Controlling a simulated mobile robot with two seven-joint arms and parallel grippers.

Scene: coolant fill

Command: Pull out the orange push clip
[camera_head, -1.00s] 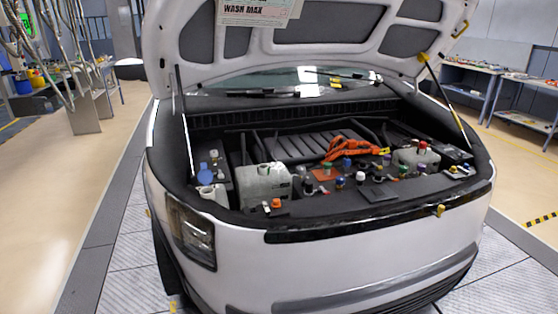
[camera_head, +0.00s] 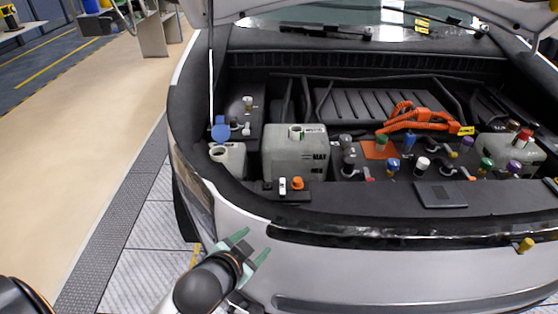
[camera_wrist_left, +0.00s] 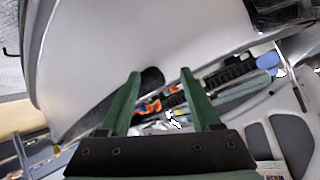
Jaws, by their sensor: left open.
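The orange push clip (camera_head: 297,183) sits on the black front panel of the engine bay, in front of the grey MAX tank (camera_head: 297,157). A white-and-dark clip (camera_head: 283,186) stands just to its left. My left gripper (camera_head: 252,246) is open and empty, with green fingers. It is in front of the white bumper, below and left of the clip, and apart from it. In the left wrist view, the open fingers (camera_wrist_left: 161,73) frame the white body and part of the engine bay; I cannot pick out the clip there. My right gripper is not in view.
Several coloured caps and orange cables (camera_head: 420,118) fill the bay to the right. The floor at left is clear.

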